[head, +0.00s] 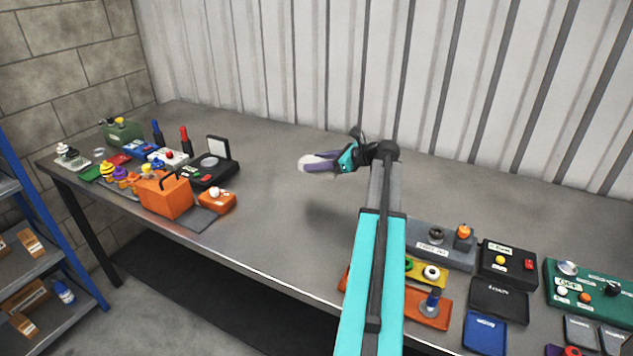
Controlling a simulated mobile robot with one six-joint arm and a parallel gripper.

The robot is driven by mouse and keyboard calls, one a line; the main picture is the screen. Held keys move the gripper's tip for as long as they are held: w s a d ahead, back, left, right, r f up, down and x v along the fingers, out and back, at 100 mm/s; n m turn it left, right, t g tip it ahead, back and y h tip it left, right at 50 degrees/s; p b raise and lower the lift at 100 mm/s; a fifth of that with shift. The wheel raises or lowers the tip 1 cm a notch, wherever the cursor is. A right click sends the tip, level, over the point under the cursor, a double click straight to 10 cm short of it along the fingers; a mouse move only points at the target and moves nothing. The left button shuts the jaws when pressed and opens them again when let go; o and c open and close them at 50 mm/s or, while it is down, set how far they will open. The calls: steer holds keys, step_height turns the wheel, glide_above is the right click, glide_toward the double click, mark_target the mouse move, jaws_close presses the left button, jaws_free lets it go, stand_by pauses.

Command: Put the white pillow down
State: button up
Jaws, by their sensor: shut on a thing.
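My gripper (322,162) is at the middle of the head view, above the steel bench and pointing left. It is shut on a small pale thing, the white pillow (305,163). A soft shadow on the bench below suggests that the pillow is held clear of the surface.
The bench top (275,215) is bare below and left of my gripper. An orange box (166,197), a black device with a raised lid (215,172) and several small items crowd the left. Labelled boxes, including a grey one (440,252), fill the right front. A corrugated wall (300,60) stands behind.

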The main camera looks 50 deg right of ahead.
glide_above(317, 191)
steer(key=shift+d+f+p, duration=0.15)
steer(key=shift+f+p, duration=0.3)
steer(key=shift+f, duration=1.65)
steer(key=shift+f, duration=0.1)
steer(key=shift+f+p, duration=0.5)
steer(key=shift+f, duration=1.3)
steer(key=shift+f, duration=0.2)
steer(key=o, duration=1.1)
steer(key=shift+r, duration=0.1)
steer(key=shift+c, duration=0.2)
steer(key=shift+r, duration=0.15)
steer(key=b+v, duration=0.3)
steer(key=v, duration=0.9)
